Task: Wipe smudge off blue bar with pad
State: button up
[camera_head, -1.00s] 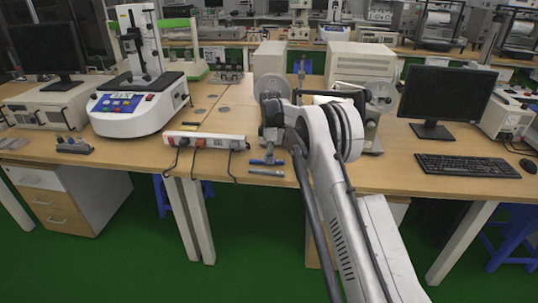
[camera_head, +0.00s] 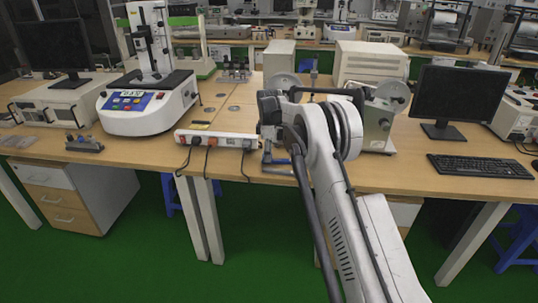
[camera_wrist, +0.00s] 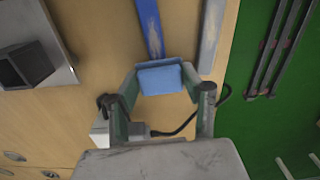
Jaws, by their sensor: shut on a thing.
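My gripper (camera_wrist: 160,92) is shut on a light-blue pad (camera_wrist: 160,77), held between its two fingertips. The blue bar (camera_wrist: 151,30) lies on the wooden table just past the pad in the wrist view. It has a brownish smear along its visible length. The pad's far edge overlaps the bar's near end in the picture; I cannot tell whether they touch.
A grey, worn bar (camera_wrist: 211,35) lies right of the blue bar, near the table's edge. A white power strip (camera_head: 215,139) with cords lies left of my gripper. A machine with round discs (camera_head: 385,115) stands to the right, and a white tester (camera_head: 148,105) to the left.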

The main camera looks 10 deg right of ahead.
jog(key=r, duration=0.3)
jog(key=shift+s+d+p, duration=0.15)
jog(key=shift+d+p, duration=0.1)
jog(key=shift+p, duration=0.05)
jog(key=shift+r+p, duration=0.9)
jog(key=shift+r, duration=1.5)
jog(key=shift+f+b, duration=0.2)
jog(key=shift+b, duration=0.8)
jog(key=shift+f, duration=0.1)
